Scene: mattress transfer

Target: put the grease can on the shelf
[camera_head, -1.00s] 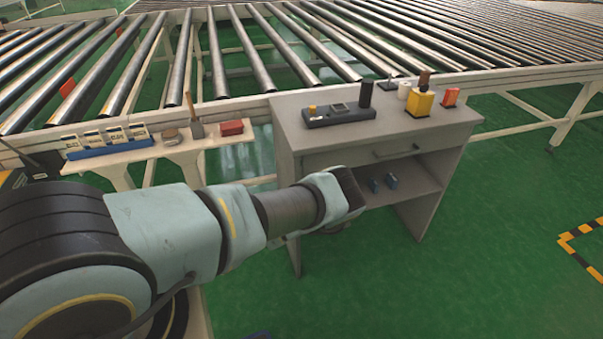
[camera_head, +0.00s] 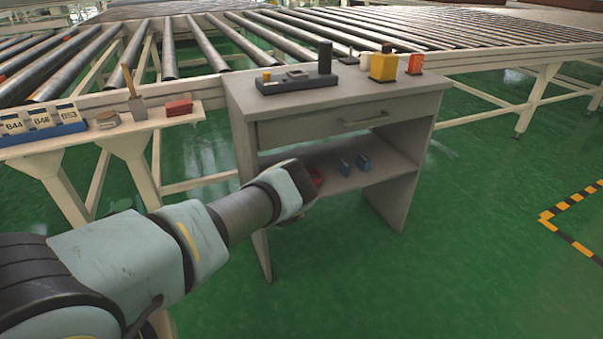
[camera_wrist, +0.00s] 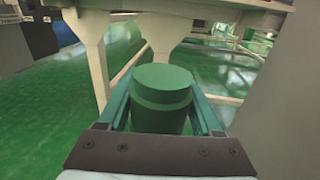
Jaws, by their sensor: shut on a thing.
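The grease can (camera_wrist: 163,112) is a green cylinder, upright between the two fingers of my gripper (camera_wrist: 162,88) in the wrist view. My gripper is shut on it. In the head view my gripper (camera_head: 300,192) is in front of the grey desk, near its left leg; the can is hidden there by my wrist. The desk has an open lower shelf (camera_head: 385,160) holding two small blue items (camera_head: 352,163) and a red item (camera_head: 315,177). A pale side shelf (camera_head: 150,121) stands to the left, by the conveyor.
The desk top (camera_head: 420,84) holds a dark tool holder (camera_head: 297,84), a yellow item (camera_head: 383,68) and an orange-red box (camera_head: 415,64). The side shelf carries a blue bin row (camera_head: 40,133), a brush and a red box (camera_head: 179,107).

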